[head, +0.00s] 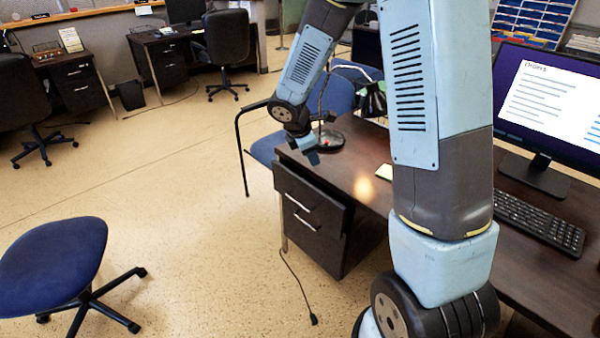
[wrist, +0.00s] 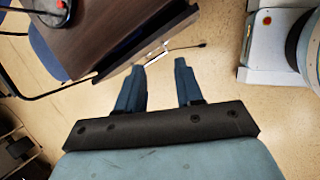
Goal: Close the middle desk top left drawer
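The middle desk (head: 350,160) has a dark brown top and a black drawer unit under its left end. The top left drawer (head: 312,192) sticks out from the unit, with a pale bar handle (head: 299,203). A second handle shows just below it. My gripper (head: 312,157) is above the drawer's front, beside the desk's left edge, pointing down. In the wrist view my gripper (wrist: 160,64) has its two blue fingers apart with nothing between them. A pale handle (wrist: 153,55) shows beyond the fingertips; contact cannot be told.
A desk lamp (head: 325,138) stands near the desk's left corner, with a blue chair (head: 335,95) behind. A monitor (head: 545,95) and keyboard (head: 540,222) are at right. A blue stool (head: 50,265) stands at left. Floor between stool and drawer is clear except for a cable (head: 297,285).

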